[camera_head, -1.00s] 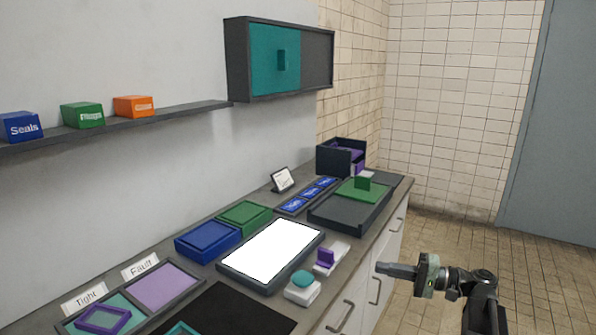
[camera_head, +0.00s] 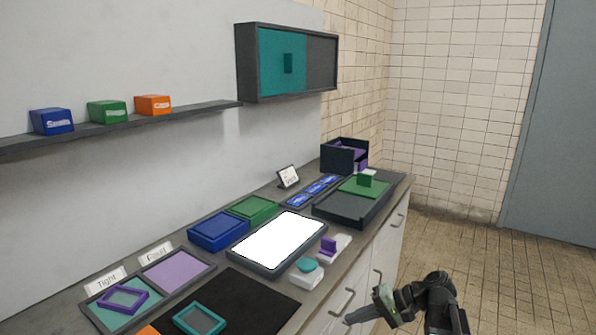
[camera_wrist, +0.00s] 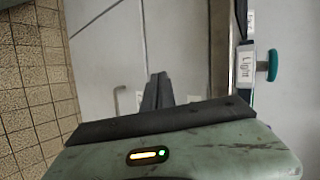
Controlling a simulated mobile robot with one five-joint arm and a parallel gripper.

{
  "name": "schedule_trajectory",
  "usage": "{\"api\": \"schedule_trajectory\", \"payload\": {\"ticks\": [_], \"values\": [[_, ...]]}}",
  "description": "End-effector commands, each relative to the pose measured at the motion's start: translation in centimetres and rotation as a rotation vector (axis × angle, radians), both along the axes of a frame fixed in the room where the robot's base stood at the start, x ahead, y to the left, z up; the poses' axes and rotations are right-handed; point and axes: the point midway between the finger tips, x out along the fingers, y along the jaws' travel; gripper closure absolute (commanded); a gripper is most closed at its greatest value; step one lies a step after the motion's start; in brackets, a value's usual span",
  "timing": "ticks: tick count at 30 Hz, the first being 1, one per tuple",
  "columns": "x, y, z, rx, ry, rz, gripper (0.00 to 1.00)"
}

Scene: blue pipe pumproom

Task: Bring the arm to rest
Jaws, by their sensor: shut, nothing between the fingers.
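My gripper (camera_head: 350,317) is at the lower right of the head view, in front of the counter's white cabinet fronts and below the counter top. Its fingers are shut and empty and point left and slightly down. In the wrist view the closed fingers (camera_wrist: 157,92) stand before pale cabinet panels. My arm is folded low beside the counter and touches nothing that I can see.
The counter (camera_head: 322,286) holds a bright white panel (camera_head: 283,241), a teal button (camera_head: 306,265), a purple-topped switch (camera_head: 328,246) and several trays. Drawer handles (camera_head: 343,303) stick out near my gripper. The tiled floor (camera_head: 500,275) at right is clear.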

Motion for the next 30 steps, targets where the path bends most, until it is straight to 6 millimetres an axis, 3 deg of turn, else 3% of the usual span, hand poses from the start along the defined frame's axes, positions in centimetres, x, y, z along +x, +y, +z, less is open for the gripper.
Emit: {"api": "schedule_trajectory", "payload": {"ticks": [4,9,16,18,23,30], "values": [[-2.3,1.6,-4.7,-0.260,0.052,0.071,1.00],[-4.7,1.2,-8.8,-0.590,0.078,0.155,1.00],[-6.5,-0.9,-10.5,-0.989,0.055,0.251,1.00],[-6.2,-1.1,-7.3,-0.984,0.058,0.246,1.00],[-6.2,-1.1,-2.9,-0.982,0.059,0.245,1.00],[-6.2,-1.1,5.1,-0.980,0.059,0.244,1.00]]}}
